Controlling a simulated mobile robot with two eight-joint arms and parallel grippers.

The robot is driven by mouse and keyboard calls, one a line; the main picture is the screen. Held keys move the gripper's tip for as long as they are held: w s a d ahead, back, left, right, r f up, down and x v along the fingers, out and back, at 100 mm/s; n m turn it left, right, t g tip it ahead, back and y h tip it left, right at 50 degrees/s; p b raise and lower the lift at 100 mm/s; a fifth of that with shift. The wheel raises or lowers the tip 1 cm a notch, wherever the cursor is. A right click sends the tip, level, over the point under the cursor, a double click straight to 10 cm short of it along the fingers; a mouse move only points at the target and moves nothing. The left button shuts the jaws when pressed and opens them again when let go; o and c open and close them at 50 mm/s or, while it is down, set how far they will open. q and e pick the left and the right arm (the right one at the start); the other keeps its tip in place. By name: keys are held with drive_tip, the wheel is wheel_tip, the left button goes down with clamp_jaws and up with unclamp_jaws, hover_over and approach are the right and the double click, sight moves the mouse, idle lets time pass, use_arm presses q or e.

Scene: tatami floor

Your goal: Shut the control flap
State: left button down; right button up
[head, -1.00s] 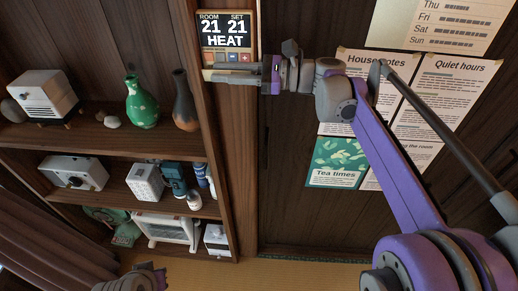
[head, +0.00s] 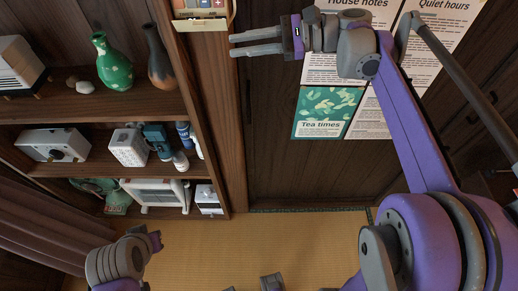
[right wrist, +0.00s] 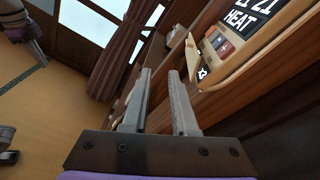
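The wall control panel (head: 203,4) is cut off by the top edge of the head view; its row of coloured buttons is uncovered. A pale flap (head: 202,25) stands out along its lower edge, open. In the right wrist view the panel's display (right wrist: 256,14) reads HEAT, with the buttons bare and the pale flap (right wrist: 262,46) below them. My right gripper (head: 232,45) is empty, its fingers parted, just below and right of the flap, apparently not touching. My left arm's end (head: 154,241) shows at the lower left; its fingers cannot be made out.
A wooden shelf unit stands left of the panel, with a green vase (head: 114,64), a dark vase (head: 159,58), a white box (head: 128,146) and other items. Paper notices, including a green Tea times sheet (head: 327,112), hang on the dark wall right. Tatami floor (head: 240,245) lies open below.

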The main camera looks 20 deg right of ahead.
drive_tip(key=s+f+n+h, duration=0.4)
drive_tip(key=s+f, duration=0.3)
drive_tip(key=f, duration=0.3)
drive_tip(key=s+a+f+n+g+h+p, duration=0.1)
drive_tip(key=s+f+n+h, duration=0.3)
drive_tip(key=f, duration=0.7)
drive_tip(key=s+h, duration=0.2)
drive_tip(key=s, duration=0.1)
drive_tip(key=shift+a+n, duration=0.15)
drive_tip(key=shift+n, duration=0.25)
drive_tip(key=m+t+y, duration=0.2)
drive_tip(key=m+y, duration=0.7)
drive_tip(key=y, duration=0.3)
approach(204, 23)
drive_tip(key=p+x, duration=0.1)
drive_tip(key=x, duration=1)
drive_tip(key=shift+a, duration=0.1)
